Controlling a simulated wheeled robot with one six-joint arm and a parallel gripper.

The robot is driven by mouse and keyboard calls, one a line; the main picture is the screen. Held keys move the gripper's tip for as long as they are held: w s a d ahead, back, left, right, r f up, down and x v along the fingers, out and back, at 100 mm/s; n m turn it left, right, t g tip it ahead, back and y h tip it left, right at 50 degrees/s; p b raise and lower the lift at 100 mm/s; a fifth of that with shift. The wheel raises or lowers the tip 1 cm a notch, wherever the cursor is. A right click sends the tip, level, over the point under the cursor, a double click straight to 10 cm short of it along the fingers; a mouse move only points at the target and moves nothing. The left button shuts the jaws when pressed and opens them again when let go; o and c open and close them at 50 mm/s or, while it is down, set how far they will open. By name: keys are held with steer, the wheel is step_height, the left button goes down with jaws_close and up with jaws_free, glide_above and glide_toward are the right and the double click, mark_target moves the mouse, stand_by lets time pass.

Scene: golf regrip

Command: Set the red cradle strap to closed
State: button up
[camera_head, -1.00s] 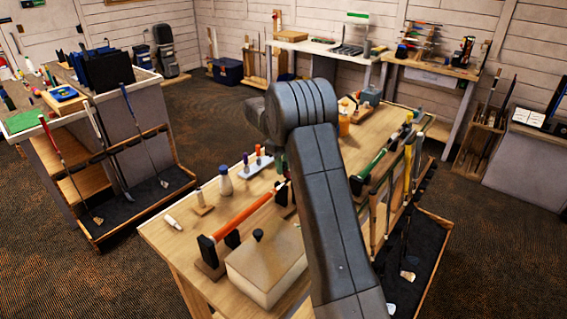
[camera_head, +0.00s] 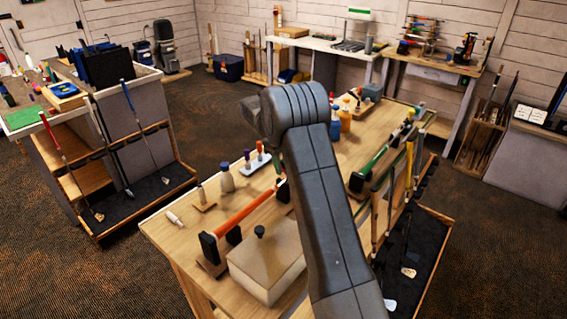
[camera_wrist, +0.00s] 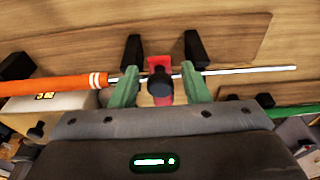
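In the wrist view, the red cradle strap (camera_wrist: 159,62) shows at the shaft, between two black posts of the cradle (camera_wrist: 132,51). A dark round knob (camera_wrist: 160,82) stands in front of it and hides part of it. Whether the strap is open or closed, I cannot tell. The club's orange grip (camera_wrist: 45,85) lies to the left, its silver shaft (camera_wrist: 250,70) running right. My gripper (camera_wrist: 160,85) has its green fingers apart, one on each side of the knob, with visible gaps. In the head view my arm hides the gripper; the orange grip (camera_head: 245,208) lies across the bench.
A pale box with a black knob (camera_head: 268,262) sits in front of the orange grip. Small bottles (camera_head: 227,180) stand behind it. A green-gripped club (camera_head: 372,165) and a rack of clubs (camera_head: 405,200) are to the right.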

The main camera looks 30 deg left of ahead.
step_height(320, 180, up, 14)
steer(key=a+b, duration=0.1)
steer(key=a, duration=0.1)
steer(key=shift+a+f+b, duration=0.2)
steer(key=shift+a+b, duration=0.1)
steer(key=shift+w, duration=0.15)
stand_by(0.5)
steer(key=d+f, duration=0.1)
steer(key=f, duration=0.3)
steer(key=f+p, duration=0.1)
steer(key=f, duration=0.4)
steer(key=d+f, duration=0.1)
steer(key=f, duration=0.3)
steer(key=shift+d+f+p, duration=0.3)
steer(key=shift+p, duration=0.05)
